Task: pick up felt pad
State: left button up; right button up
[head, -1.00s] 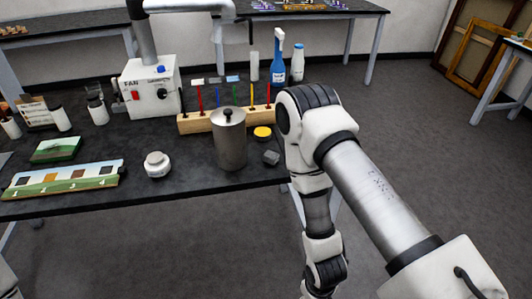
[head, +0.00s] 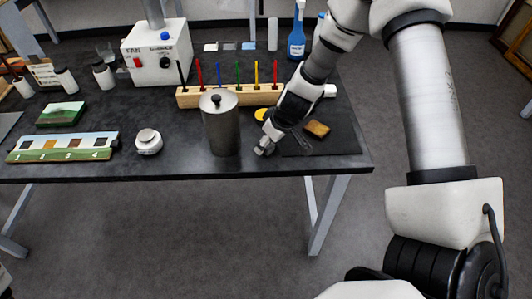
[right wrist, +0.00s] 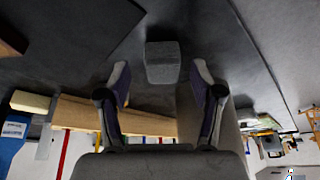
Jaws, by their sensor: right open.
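A small grey block, which I take to be the felt pad (right wrist: 162,62), lies on the dark table top. In the right wrist view it sits just ahead of and roughly between my right fingertips, with a gap visible on both sides. My right gripper (right wrist: 161,76) is open and empty. In the head view my right gripper (head: 272,136) reaches down at the table beside the metal canister; the pad (head: 263,150) shows only in part by its tips. My left gripper is in neither view.
The lidded metal canister (head: 221,128) stands close to the left of my right gripper. A wooden rack (head: 215,98) with coloured sticks is behind. A yellow disc (head: 260,114) is partly hidden near the gripper. A brown block (head: 317,129) lies on a dark mat to the right.

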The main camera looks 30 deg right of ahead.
jog(key=shift+w+f, duration=0.25)
jog(key=shift+f, duration=0.45)
jog(key=shift+a+r, duration=0.25)
jog(key=c, duration=0.4)
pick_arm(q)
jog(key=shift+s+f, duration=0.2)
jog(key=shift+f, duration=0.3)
pick_arm(e)
jog(key=shift+s, duration=0.15)
jog(key=c, duration=0.5)
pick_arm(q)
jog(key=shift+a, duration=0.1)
pick_arm(e)
jog(key=shift+c, duration=0.2)
jog(key=shift+r, duration=0.1)
